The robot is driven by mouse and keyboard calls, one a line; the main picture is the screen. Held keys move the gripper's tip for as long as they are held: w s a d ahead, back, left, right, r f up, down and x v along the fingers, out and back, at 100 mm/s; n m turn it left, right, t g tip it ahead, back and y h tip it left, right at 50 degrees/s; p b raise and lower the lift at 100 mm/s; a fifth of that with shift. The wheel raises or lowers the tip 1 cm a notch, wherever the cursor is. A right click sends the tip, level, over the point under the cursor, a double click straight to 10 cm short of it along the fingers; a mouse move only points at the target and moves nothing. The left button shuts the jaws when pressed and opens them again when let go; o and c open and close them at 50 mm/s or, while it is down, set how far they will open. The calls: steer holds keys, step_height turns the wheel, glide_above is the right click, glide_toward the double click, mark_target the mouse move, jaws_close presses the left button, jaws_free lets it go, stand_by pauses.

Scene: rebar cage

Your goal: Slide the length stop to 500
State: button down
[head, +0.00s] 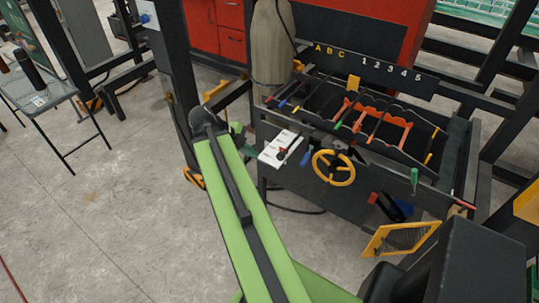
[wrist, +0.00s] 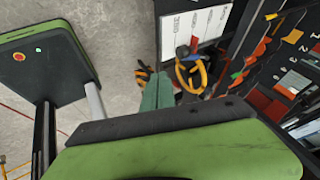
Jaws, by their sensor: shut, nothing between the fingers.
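The white scale plate (head: 277,148) is on the front of the dark bench, left of the yellow handwheel (head: 333,168). A dark and red piece (head: 284,154), possibly the length stop, sits at its right part; its setting is too small to read. The wrist view shows the white plate (wrist: 188,28) with blurred numbers at its upper middle. My gripper (wrist: 157,92) shows there as shut green fingers, below and left of the plate and apart from it in the picture.
A blue handle (head: 305,157) lies between the plate and the handwheel. Coloured-handled levers (head: 372,122) and a number board (head: 360,57) are above. A dark post (head: 178,90) stands left of the bench. A small table (head: 45,92) is far left. Open concrete floor lies between.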

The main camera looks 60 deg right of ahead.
steer(key=b+x, duration=0.2)
steer(key=x, duration=0.1)
steer(key=d+b+x, duration=0.1)
steer(key=b+x, duration=0.1)
steer(key=x, duration=0.2)
steer(key=d+r+b+x, duration=0.1)
steer(key=b+x, duration=0.2)
steer(key=x, duration=0.1)
steer(key=shift+w+d, duration=0.15)
steer(key=shift+w, duration=0.15)
steer(key=shift+d, duration=0.45)
